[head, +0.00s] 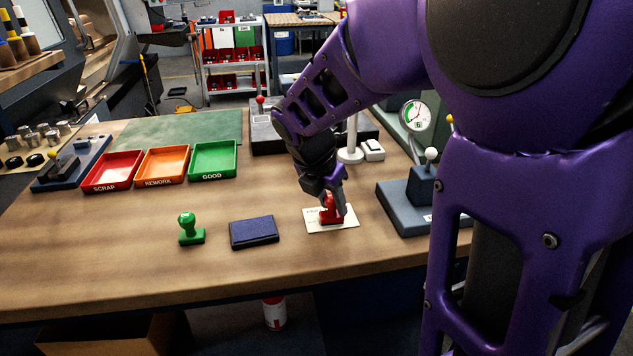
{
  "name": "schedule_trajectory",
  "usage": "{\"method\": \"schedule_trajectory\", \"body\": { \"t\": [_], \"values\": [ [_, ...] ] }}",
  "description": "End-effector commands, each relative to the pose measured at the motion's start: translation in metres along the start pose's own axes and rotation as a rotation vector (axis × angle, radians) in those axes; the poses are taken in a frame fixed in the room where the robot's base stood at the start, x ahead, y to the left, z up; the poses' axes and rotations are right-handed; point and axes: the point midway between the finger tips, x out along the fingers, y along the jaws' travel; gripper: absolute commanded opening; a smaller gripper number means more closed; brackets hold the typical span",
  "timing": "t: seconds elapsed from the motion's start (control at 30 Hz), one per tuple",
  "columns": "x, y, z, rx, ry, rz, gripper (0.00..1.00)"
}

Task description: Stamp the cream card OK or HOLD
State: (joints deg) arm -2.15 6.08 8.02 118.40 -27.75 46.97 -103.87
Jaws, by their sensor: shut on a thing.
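The cream card (345,228) lies flat on the wooden bench in front of my arm. My gripper (332,203) points down over it, shut on the red stamp (330,217). The red stamp is upright at the card, and I cannot tell whether its base touches it or is slightly above. The stamp and gripper cover most of the card's print. The green stamp (188,230) stands upright on the bench to the left. The dark blue ink pad (254,232) lies between the green stamp and the card.
Red SCRAP (112,187), orange REWORK (162,182) and green GOOD (213,175) trays sit at the back left. The bench front left is clear.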

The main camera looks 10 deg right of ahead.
Motion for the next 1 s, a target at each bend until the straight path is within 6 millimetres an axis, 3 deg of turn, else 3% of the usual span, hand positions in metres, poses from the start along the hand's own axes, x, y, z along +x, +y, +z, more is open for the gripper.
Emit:
{"method": "schedule_trajectory", "body": {
  "t": [0.8, 1.0],
  "values": [
    [-0.059, 0.0, 0.025, 0.0, -0.001, 0.001, 0.02],
    [-0.065, 0.0, 0.027, 0.0, -0.001, 0.001, 0.02]
  ]
}}
